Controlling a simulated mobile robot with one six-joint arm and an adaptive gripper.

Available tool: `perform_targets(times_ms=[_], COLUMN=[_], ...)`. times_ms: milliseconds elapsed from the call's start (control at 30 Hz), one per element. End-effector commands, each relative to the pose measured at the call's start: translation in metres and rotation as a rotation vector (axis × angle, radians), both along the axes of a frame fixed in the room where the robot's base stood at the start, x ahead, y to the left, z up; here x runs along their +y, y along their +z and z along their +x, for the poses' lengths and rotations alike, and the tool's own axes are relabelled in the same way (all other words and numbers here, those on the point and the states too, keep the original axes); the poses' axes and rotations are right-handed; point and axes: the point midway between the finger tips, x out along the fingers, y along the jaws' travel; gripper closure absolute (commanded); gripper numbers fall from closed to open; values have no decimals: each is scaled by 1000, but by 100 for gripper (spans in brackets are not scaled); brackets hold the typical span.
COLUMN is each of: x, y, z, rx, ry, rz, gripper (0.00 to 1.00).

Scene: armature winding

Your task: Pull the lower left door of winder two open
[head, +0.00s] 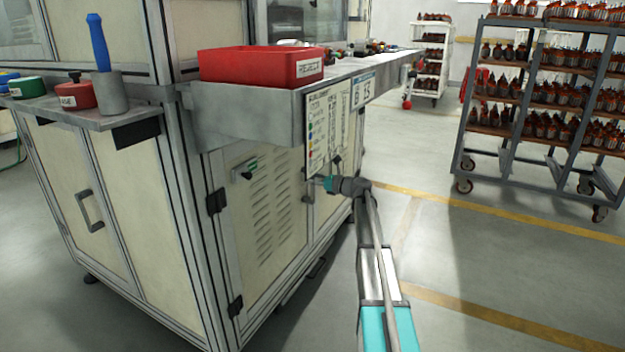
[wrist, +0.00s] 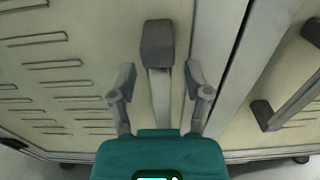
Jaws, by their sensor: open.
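The louvred lower door (head: 262,225) of the machine looks shut, with dark hinges on its left edge and its handle (head: 307,198) near its right edge. In the wrist view, the louvred door panel (wrist: 95,70) fills the left and middle. Its grey bar handle (wrist: 157,45) stands upright between the two fingers. My gripper (wrist: 158,78) is open, with one finger on each side of the bar and gaps visible. The lower end of the bar is hidden behind the gripper body. In the head view, my gripper (head: 318,184) is at the handle; its fingertips are hard to make out.
A neighbouring door handle (wrist: 288,103) is close on the right in the wrist view. Above, a grey shelf (head: 240,105) with a red bin (head: 262,65) and a hanging chart (head: 328,125) juts out. Floor (head: 470,255) to the right is clear up to a loaded rack (head: 540,145).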

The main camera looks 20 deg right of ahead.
Motion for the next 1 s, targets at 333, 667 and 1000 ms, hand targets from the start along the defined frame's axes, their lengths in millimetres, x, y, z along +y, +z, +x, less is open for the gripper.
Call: perform_targets(times_ms=[333,667,1000], x=[1,1,1], y=[0,0,0], z=[2,1,1], rx=[0,0,0], ry=[0,0,-2], rz=[0,0,0], gripper=[37,98,100])
